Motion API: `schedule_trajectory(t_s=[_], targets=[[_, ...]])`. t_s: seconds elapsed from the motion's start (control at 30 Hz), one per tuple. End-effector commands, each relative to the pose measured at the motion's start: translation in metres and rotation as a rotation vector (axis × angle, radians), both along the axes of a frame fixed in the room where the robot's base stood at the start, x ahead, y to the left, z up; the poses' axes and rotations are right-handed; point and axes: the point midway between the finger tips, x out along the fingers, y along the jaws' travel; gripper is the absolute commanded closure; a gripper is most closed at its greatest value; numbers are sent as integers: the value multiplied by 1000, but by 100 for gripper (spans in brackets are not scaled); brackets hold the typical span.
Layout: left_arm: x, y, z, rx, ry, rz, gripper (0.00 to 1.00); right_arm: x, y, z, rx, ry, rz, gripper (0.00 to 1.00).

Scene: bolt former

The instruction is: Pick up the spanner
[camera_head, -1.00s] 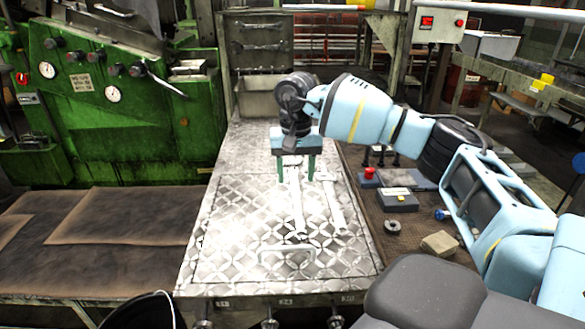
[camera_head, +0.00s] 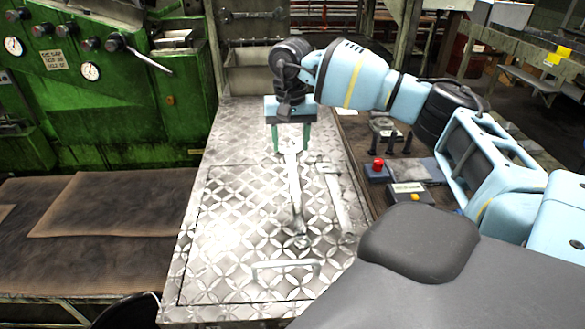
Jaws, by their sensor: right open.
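A long silver spanner (camera_head: 295,196) lies on the patterned metal tabletop (camera_head: 225,210), its length running toward me. My right gripper (camera_head: 291,139) is above the spanner's far end and points down. Its two green fingers are apart, one on each side of that end, and nothing is held between them. I cannot tell exactly how high the fingertips are above the tabletop. A second silver tool (camera_head: 337,200) lies just to the right, roughly parallel to the spanner. My left gripper is not in view.
A flat handle (camera_head: 285,265) is on the tabletop nearer me. To the right, a side surface holds a red-button box (camera_head: 377,170) and a yellow-button box (camera_head: 410,195). A green machine (camera_head: 110,100) stands at the left. The tabletop left of the spanner is clear.

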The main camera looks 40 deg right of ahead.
Motion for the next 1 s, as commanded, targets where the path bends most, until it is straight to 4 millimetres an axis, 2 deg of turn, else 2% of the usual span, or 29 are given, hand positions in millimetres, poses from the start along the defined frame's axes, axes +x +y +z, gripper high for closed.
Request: schedule_trajectory(t_s=[0.1, 0.37, 0.53, 0.7, 1.0], targets=[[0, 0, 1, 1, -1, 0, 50, -1, 0, -13, -1, 3, -1, 47], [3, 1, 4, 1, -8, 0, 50, -2, 0, -23, -1, 2, 0, 47], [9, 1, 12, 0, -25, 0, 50, -7, 0, -45, -1, 1, 0, 47], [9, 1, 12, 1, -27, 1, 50, -6, 0, -65, 0, 1, -2, 47], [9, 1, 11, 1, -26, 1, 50, -6, 0, -69, 1, 1, -2, 48]])
